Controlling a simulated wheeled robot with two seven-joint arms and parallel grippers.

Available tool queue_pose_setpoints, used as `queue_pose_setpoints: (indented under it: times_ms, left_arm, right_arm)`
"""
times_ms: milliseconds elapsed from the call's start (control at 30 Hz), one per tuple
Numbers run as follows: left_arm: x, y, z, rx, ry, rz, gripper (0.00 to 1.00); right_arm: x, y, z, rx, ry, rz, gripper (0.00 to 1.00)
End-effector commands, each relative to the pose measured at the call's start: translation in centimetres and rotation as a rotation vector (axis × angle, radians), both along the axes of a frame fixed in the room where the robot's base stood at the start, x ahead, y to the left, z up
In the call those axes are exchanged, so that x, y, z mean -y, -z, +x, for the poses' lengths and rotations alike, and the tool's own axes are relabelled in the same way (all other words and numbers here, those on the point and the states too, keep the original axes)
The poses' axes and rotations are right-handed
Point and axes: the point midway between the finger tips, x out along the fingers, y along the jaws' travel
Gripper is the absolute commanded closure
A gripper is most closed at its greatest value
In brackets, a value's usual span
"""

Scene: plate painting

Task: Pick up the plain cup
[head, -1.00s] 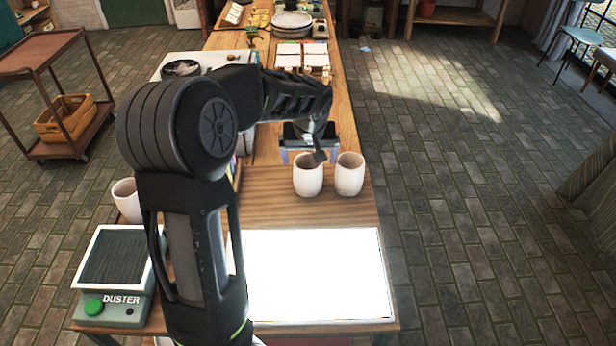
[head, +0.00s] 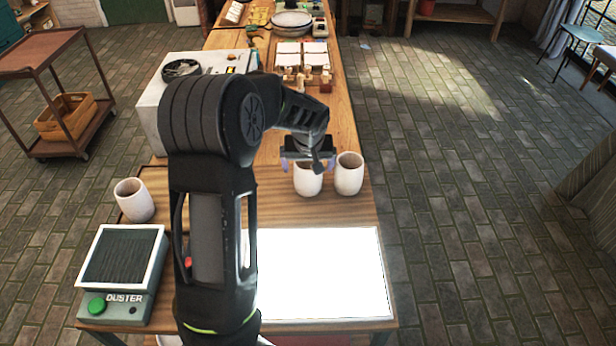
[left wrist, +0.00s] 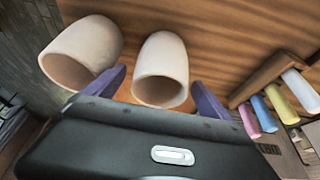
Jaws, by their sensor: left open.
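Two plain off-white cups stand side by side on the wooden table in the head view, a left one (head: 308,182) and a right one (head: 349,174). A third off-white cup (head: 134,200) stands apart at the table's left edge. I see no marking on any of them. My left gripper (head: 310,161) is open over the left cup of the pair, hiding its top. In the left wrist view, that cup (left wrist: 161,65) shows between the purple fingertips (left wrist: 158,92), with the other cup (left wrist: 82,52) close beside the left finger. My right gripper is not in view.
A duster box (head: 118,310) and a bright white panel (head: 325,275) lie at the table's near end. A pale box (head: 152,110) stands farther left. Colored sticks (left wrist: 275,105) sit in a rack in the wrist view. Bowls (head: 292,22) stand far back.

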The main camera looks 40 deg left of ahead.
Motion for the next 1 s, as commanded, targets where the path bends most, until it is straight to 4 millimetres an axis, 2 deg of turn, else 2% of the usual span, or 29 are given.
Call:
queue_pose_setpoints:
  times_ms: [267, 1000]
  left_arm:
    - [0.01, -0.03, -0.01, 0.0, 0.0, 0.0, 0.06]
    - [0.01, -0.03, -0.01, 0.0, 0.0, 0.0, 0.66]
  right_arm:
    - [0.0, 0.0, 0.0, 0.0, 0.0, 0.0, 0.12]
    - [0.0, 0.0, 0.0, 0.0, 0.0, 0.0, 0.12]
